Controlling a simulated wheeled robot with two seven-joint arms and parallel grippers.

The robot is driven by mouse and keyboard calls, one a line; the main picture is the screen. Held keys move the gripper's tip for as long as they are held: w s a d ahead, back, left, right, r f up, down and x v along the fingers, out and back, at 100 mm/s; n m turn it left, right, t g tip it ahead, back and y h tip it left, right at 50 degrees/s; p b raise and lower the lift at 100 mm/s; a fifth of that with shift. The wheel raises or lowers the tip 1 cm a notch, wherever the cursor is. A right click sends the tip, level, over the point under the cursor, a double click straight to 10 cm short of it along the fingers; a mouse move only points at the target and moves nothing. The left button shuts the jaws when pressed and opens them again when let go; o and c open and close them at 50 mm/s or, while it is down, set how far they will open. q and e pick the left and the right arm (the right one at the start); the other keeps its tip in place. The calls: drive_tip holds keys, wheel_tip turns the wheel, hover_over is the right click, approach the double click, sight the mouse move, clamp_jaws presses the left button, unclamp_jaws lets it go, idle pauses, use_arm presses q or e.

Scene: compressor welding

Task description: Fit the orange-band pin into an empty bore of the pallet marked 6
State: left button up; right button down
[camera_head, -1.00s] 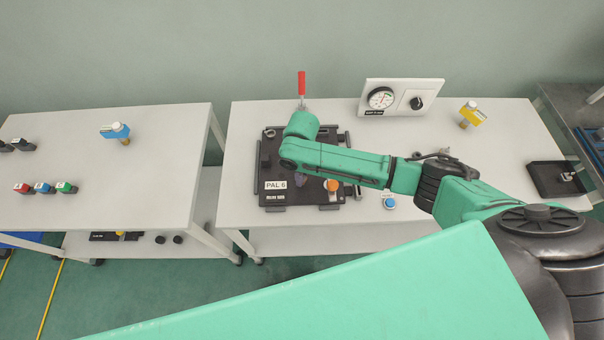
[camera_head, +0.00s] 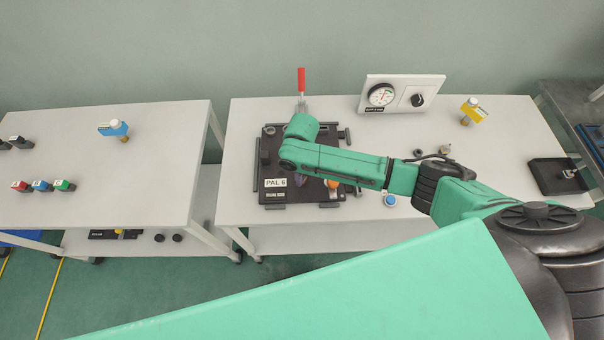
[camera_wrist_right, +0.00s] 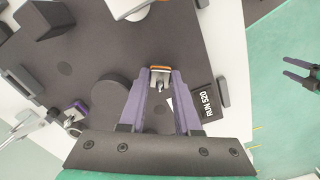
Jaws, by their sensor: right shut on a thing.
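The pallet marked 6 (camera_head: 272,159) is a dark plate on the middle table, its white label reading PAL 6. My right arm reaches over it and hides much of it. My right gripper (camera_head: 300,184) is mostly hidden beneath the arm; its purple fingers show in the right wrist view (camera_wrist_right: 160,84). They are shut on the orange-band pin (camera_wrist_right: 159,70), whose orange band and metal body show between the fingertips, over the dark plate. Whether its end touches a bore is hidden. My left gripper (camera_wrist_right: 300,73) appears at the right of the wrist view, open and empty.
A red-handled clamp (camera_head: 301,82) stands behind the pallet. A gauge panel (camera_head: 400,94) and a yellow-topped piece (camera_head: 473,110) stand farther right. An orange piece (camera_head: 333,183) shows beside my forearm. A raised dark disc (camera_wrist_right: 112,101) lies left of the fingers.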

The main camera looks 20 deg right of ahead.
idle(0.3)
drive_tip(key=c, duration=0.5)
unclamp_jaws()
drive_tip(key=shift+f, duration=0.1)
drive_tip(key=shift+c, duration=0.2)
wheel_tip(320, 180, up, 15)
drive_tip(key=b, duration=0.1)
drive_tip(key=shift+f, duration=0.2)
